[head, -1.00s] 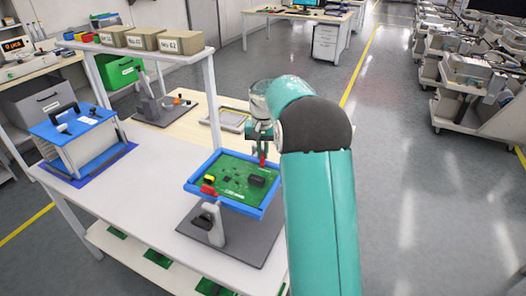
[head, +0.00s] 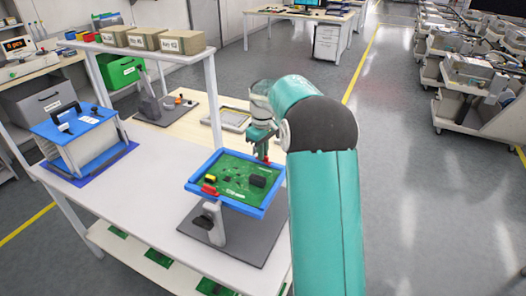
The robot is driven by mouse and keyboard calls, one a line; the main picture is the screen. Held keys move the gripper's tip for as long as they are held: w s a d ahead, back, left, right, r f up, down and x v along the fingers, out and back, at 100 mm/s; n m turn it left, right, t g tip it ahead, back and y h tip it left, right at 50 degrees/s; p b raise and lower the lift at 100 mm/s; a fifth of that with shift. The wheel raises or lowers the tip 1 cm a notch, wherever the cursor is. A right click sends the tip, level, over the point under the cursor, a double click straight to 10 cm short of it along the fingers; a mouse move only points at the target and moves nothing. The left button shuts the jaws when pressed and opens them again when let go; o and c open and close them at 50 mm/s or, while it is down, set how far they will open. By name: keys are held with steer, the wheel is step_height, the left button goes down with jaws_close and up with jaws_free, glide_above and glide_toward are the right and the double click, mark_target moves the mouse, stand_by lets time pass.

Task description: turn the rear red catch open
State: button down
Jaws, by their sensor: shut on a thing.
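A green circuit board (head: 232,184) lies in a blue frame (head: 237,207) that is held tilted on a stand. A front red catch (head: 209,189) sits at the frame's near left edge, beside a yellow part (head: 210,178). The rear red catch (head: 264,159) is at the frame's far edge. My gripper (head: 261,152) points down there and is shut on the rear red catch. The fingers hide much of this catch, so its exact angle is hard to tell.
The stand's grey base plate (head: 250,244) rests on the white table (head: 150,205). A blue-and-white carrier (head: 82,140) stands at the left. A shelf with boxes (head: 143,39) rises behind. A grey tray (head: 236,119) lies beyond the frame.

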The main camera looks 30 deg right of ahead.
steer(key=shift+n, duration=1.3)
steer(key=c, duration=1.5)
jaws_free()
steer(key=shift+c, duration=0.2)
step_height(320, 180, up, 14)
steer(key=shift+s+a, duration=0.1)
